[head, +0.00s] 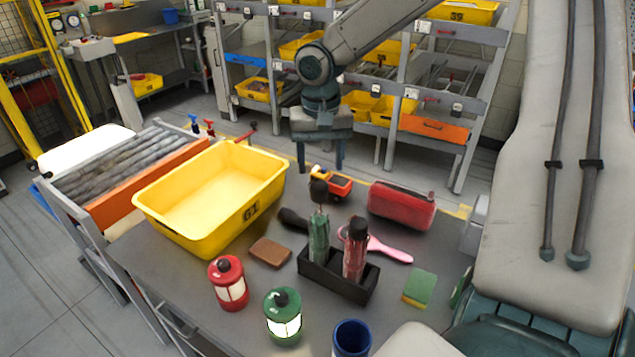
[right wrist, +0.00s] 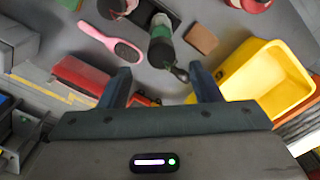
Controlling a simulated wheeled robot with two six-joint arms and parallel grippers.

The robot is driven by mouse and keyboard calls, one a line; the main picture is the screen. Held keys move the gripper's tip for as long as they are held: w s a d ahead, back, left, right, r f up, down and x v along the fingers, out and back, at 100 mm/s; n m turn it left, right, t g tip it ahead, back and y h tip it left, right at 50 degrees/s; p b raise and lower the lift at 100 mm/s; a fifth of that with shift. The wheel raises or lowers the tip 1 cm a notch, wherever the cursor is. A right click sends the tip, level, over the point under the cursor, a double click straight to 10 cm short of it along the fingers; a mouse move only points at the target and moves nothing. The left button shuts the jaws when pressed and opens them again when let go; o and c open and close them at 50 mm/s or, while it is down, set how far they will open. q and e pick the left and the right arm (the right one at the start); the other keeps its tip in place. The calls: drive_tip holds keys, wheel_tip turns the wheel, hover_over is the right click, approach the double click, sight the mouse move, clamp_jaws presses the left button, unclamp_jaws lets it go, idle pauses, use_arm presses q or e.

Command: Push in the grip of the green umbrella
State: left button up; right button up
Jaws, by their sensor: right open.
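My left gripper is not in view.
A yellow bin (head: 170,210) stands left of the stand. A toy truck (head: 331,184), red case (head: 401,206), pink brush (head: 390,251) and brown block (head: 270,252) lie around the stand. Red (head: 229,285) and green (head: 283,318) lanterns and a blue cup (head: 351,338) stand in front.

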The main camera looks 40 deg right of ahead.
sight(319, 182)
drive_tip(key=f, duration=0.4)
drive_tip(key=f+p, duration=0.1)
drive_tip(key=f, duration=0.1)
drive_tip(key=shift+w, duration=0.3)
drive_tip(key=shift+s+f, duration=0.2)
drive_tip(key=shift+f, duration=0.5)
